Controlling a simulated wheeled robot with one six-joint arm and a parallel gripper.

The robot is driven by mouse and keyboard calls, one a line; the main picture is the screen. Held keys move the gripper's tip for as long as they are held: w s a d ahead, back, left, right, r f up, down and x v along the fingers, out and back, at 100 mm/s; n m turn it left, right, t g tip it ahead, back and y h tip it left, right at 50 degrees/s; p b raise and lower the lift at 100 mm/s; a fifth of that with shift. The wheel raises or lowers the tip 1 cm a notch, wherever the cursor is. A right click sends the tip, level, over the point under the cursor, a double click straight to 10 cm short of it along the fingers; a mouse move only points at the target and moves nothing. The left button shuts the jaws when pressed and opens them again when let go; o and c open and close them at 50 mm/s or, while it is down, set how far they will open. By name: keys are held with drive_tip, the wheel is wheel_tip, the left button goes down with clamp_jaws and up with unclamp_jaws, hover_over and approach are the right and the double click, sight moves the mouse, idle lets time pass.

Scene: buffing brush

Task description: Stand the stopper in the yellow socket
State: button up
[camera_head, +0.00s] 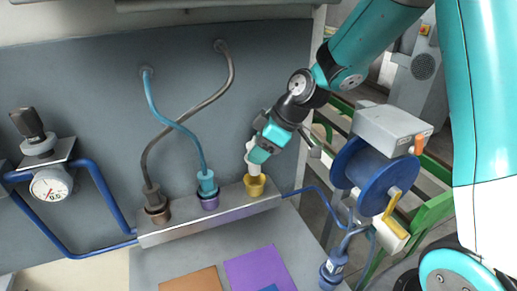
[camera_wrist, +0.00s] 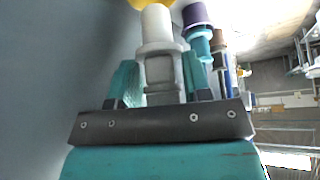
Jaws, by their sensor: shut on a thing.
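The white-grey stopper (camera_head: 254,168) is held in my gripper (camera_head: 261,150), directly above the yellow socket (camera_head: 255,189) at the right end of the metal rail. Its lower end meets the socket's rim in the head view; I cannot tell whether it is inside. In the wrist view the stopper (camera_wrist: 157,26) sits between the teal fingers of my gripper (camera_wrist: 160,82), its white tip pointing at the yellow socket (camera_wrist: 140,3), which is mostly cut off at the top edge. The stopper looks close to upright.
On the rail (camera_head: 183,224), a teal plug (camera_head: 207,184) stands in the purple socket (camera_head: 210,203) and a brown plug (camera_head: 153,196) in the brown socket (camera_head: 158,214); their hoses cross on the wall. A blue reel (camera_head: 369,180) stands at right, a gauge (camera_head: 50,184) at left.

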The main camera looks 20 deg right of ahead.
drive_tip(key=shift+f, duration=0.15)
idle(0.3)
drive_tip(key=shift+f+b, duration=0.6)
drive_tip(key=shift+b, duration=0.05)
drive_tip(key=shift+c, duration=1)
drive_tip(key=shift+f+b, duration=0.95)
drive_tip(key=shift+f, duration=0.05)
drive_tip(key=shift+f, duration=0.1)
drive_tip(key=shift+d+f+b, duration=0.1)
drive_tip(key=shift+f+b, duration=0.4)
drive_tip(key=shift+b, duration=0.1)
drive_tip(key=o, duration=1.1)
